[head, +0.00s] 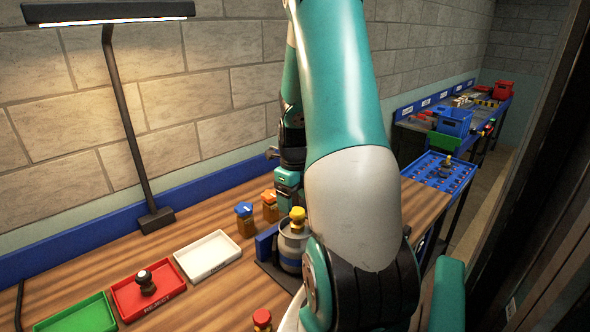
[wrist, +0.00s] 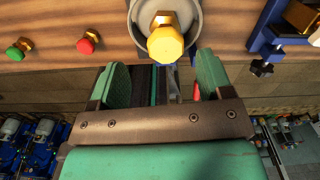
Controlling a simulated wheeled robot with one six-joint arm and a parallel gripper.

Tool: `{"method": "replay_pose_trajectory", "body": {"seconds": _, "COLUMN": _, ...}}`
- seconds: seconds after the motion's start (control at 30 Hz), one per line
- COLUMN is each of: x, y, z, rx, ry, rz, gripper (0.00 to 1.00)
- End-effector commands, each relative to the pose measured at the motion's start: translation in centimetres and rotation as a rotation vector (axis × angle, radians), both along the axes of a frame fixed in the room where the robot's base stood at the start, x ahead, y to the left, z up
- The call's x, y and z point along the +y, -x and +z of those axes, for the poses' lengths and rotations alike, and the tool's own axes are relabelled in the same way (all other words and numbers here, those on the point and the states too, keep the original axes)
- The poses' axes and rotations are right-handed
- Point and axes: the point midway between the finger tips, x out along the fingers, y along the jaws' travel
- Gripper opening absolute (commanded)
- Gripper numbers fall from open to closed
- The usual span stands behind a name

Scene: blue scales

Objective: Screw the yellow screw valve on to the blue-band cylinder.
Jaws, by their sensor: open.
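The yellow screw valve (head: 297,214) sits on top of the blue-band cylinder (head: 291,247), which stands upright on the wooden bench. In the wrist view the yellow valve (wrist: 165,45) shows its top, with the grey cylinder (wrist: 190,8) rim behind it. Whether the valve is threaded in or only resting cannot be seen. My gripper (wrist: 162,73) is open and empty, its two green pads apart. The valve appears just beyond the fingertips, between their lines. In the head view my arm covers most of the gripper.
A blue stand (head: 265,243) is beside the cylinder. Blue-topped (head: 245,219) and orange-topped (head: 269,206) pieces stand behind. Green (wrist: 15,52) and red (wrist: 87,44) valves lie on the bench.

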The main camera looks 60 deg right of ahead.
Motion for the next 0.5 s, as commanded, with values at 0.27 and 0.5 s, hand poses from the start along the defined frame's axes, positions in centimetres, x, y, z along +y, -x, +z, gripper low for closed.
{"method": "replay_pose_trajectory", "body": {"seconds": 0.27, "x": -0.1, "y": -0.1, "z": 6.8, "rx": -0.004, "ry": 0.004, "rz": 0.001, "gripper": 0.73}}
{"method": "replay_pose_trajectory", "body": {"seconds": 0.5, "x": 0.0, "y": 0.0, "z": 10.0, "rx": 0.000, "ry": -0.001, "rz": 0.001, "gripper": 0.68}}
